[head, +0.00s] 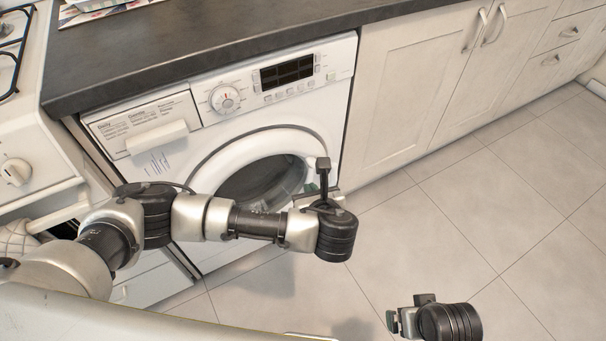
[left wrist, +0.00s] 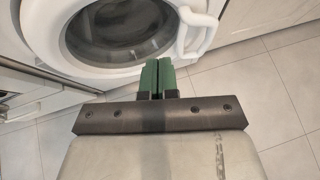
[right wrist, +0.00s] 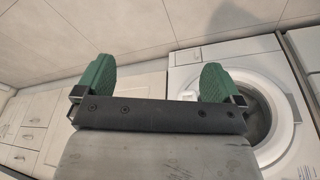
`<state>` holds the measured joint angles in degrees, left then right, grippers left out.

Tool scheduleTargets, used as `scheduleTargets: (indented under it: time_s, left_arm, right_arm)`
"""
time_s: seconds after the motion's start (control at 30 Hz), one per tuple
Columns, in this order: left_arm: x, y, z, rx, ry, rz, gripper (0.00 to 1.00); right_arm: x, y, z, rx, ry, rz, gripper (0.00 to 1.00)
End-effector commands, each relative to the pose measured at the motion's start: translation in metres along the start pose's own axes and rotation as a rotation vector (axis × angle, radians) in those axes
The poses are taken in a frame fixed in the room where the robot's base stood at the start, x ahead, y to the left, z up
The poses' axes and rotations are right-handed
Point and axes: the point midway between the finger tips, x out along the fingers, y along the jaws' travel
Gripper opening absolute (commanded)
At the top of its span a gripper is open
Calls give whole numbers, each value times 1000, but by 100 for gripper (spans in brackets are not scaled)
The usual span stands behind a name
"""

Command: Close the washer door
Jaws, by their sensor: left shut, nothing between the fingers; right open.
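The white front-loading washer (head: 280,110) stands under the dark counter. Its round door, a white ring (head: 215,172) with dark glass (head: 262,180), is partly hidden by my left arm. In the left wrist view the door ring (left wrist: 70,62) carries a white handle (left wrist: 208,30) on its right. I cannot tell whether the door is fully shut or slightly ajar. My left gripper (head: 302,192) is shut and empty, in front of the door's lower right; its green fingertips (left wrist: 157,66) lie below and left of the handle. My right gripper (head: 391,320) is open and empty, away from the washer (right wrist: 225,50).
The counter (head: 200,45) runs above the washer. White cabinets (head: 410,80) stand to its right and a stove (head: 25,140) to its left. The tiled floor (head: 470,215) in front and to the right is clear.

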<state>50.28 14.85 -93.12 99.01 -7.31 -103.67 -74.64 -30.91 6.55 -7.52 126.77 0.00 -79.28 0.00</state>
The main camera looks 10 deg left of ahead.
Motion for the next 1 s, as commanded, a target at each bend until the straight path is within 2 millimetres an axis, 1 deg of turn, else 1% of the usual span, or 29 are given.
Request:
scheduleTargets:
  time_s: [0.03, 0.1, 0.17, 0.2, 0.3, 0.5, 0.87, 0.97, 1.0]
  left_arm:
    - [12, 0, -1, -1, -4, 3, 0]
    - [25, 0, -2, -1, -3, 2, 0]
    - [35, 0, -1, -1, -2, 2, 0]
    - [40, 0, 5, -2, -4, 1, 0]
    - [52, 0, 12, -2, -2, 1, 0]
    - [62, 0, 19, -1, 0, -2, 0]
    - [64, 0, 21, -1, 0, 0, 0]
    - [70, -2, 25, -12, -2, 18, 0]
    - [74, -2, 28, -19, -3, 33, 0]
  right_arm:
    - [-8, 0, 0, 1, 9, 1, 98]
    - [-22, 1, -1, 1, 15, 2, 98]
    - [-33, 1, -2, 2, 20, 3, 98]
    - [-40, 1, -2, 2, 24, 4, 98]
    - [-52, 2, -1, 3, 27, 5, 98]
    - [-60, 2, 0, 3, 30, 5, 98]
    - [-61, 2, 0, 4, 30, 6, 98]
    - [-62, 2, 0, 3, 30, 6, 98]
    - [-62, 2, 0, 3, 30, 6, 98]
